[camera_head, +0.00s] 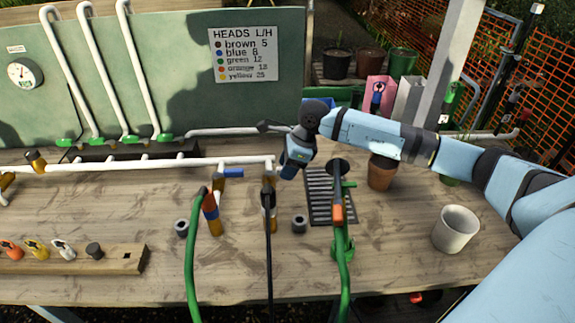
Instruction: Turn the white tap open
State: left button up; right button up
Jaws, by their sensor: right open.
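The white manifold pipe (140,165) runs across the bench. A tap with a blue handle (228,172) is on it. At the pipe's right end is a white upright piece (271,163), which seems to be the white tap; its handle position is hard to tell. A brass and dark fitting (268,187) with a black hose (268,235) hangs below it. My right gripper (278,150) is open and empty, close above and to the right of this end. Whether it touches the tap cannot be told. My left gripper is out of view.
Green hoses (190,255) hang over the bench front. A drain grate (318,195), a terracotta pot (381,172) and a white cup (455,228) stand to the right. A wooden rack (125,260) with coloured pieces is at left. A sign (243,54) hangs behind.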

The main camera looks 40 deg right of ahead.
grip_shut()
